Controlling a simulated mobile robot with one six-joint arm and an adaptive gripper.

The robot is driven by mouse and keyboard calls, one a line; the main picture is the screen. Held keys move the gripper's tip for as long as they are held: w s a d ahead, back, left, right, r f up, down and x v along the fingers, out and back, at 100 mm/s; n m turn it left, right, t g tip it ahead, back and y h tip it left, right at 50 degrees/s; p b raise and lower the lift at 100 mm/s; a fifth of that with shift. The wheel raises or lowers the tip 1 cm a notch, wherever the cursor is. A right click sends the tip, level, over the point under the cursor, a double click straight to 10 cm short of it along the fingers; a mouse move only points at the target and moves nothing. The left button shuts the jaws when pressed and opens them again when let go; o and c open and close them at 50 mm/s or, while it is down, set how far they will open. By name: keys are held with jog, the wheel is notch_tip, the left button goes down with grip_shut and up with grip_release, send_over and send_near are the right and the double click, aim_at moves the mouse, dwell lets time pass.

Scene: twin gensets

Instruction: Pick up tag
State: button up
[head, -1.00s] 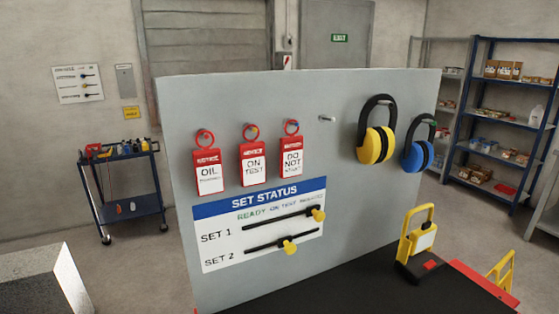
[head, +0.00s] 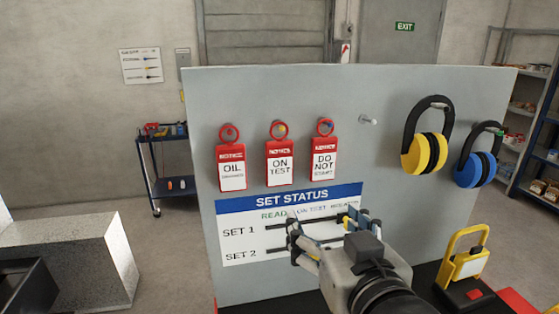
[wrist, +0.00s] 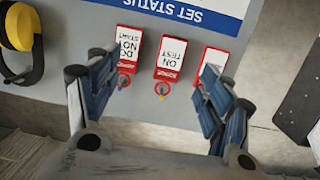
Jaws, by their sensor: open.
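Three red-and-white tags hang by red rings on pegs on a grey upright board (head: 370,85). In the head view they are the OIL tag (head: 231,168), the ON TEST tag (head: 280,164) and the DO NOT START tag (head: 324,162). My gripper (head: 322,218) is open and empty, in front of the status panel, lower than the tags in the picture. In the wrist view the tags appear upside down. The ON TEST tag (wrist: 171,57) lies between the open fingers (wrist: 155,68); the DO NOT START tag (wrist: 127,48) is near the left finger. The OIL tag (wrist: 214,60) is partly hidden by the right finger.
A SET STATUS panel (head: 240,212) with sliders is below the tags. Yellow ear defenders (head: 424,152) and blue ones (head: 474,170) hang at right, beside an empty peg (head: 368,120). A yellow-handled lamp (head: 463,268) stands on the bench. A cart (head: 163,185) stands behind.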

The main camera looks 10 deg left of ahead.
notch_tip(320, 180, up, 4)
jog(key=a+t+y, duration=0.1)
jog(key=a+y, duration=0.1)
jog(key=a, duration=0.1)
jog(key=p, duration=1.1)
send_near(280, 153)
jog(key=x, duration=0.3)
jog(key=shift+n, duration=0.3)
jog(key=x, duration=0.6)
jog(key=shift+c, duration=0.5)
jog(key=c, duration=1)
